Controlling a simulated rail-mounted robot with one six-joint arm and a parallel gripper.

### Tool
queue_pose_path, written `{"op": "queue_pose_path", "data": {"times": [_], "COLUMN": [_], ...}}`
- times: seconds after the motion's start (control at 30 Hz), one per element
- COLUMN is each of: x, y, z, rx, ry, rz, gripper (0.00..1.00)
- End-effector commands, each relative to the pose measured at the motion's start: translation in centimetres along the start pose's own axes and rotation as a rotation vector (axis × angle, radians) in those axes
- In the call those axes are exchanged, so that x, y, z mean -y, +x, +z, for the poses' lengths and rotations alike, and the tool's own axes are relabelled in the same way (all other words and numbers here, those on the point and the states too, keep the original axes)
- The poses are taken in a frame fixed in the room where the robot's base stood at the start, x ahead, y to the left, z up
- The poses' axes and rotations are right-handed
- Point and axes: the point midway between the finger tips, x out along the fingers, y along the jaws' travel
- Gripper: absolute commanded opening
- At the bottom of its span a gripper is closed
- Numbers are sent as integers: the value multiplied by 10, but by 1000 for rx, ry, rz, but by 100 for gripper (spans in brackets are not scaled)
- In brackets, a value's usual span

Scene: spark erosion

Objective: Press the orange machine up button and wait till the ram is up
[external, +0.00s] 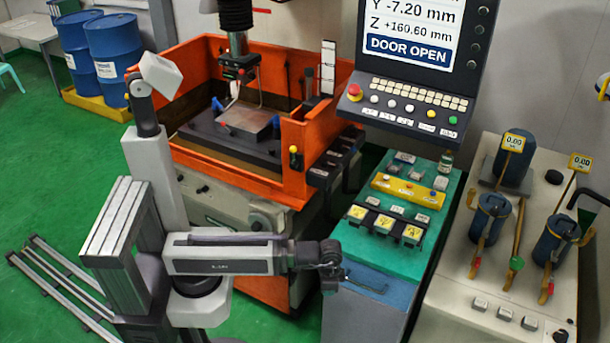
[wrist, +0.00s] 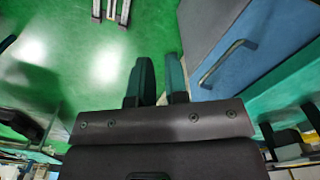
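The orange machine (external: 295,150) stands at the back middle of the external view. Its ram (external: 237,45) hangs over the tank, with a head and thin electrode above a metal block (external: 247,122). I cannot read which is the up button. My gripper (external: 332,268) is low in front of the teal bench, well away from the panel. In the wrist view my gripper (wrist: 158,72) has its two fingers apart with nothing between them.
The screen (external: 410,30) reads Z +160.60 mm and DOOR OPEN. The teal bench (external: 385,250) bears small boxes and a yellow button box (external: 408,190). A blue cabinet (wrist: 225,65) with a handle is beside my gripper. A pale bench with blue cylinders (external: 490,215) is at right.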

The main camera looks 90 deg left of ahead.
Motion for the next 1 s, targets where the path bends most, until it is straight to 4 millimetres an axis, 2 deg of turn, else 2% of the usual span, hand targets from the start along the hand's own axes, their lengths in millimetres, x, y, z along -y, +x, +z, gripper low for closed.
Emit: {"op": "queue_pose_path", "data": {"times": [0.03, 0.13, 1.0], "x": [0, 0, 0], "y": [0, 0, 0], "z": [0, 0, 0], "rx": [0, 0, 0], "ry": [0, 0, 0], "rz": [0, 0, 0], "gripper": [9, 0, 0]}}
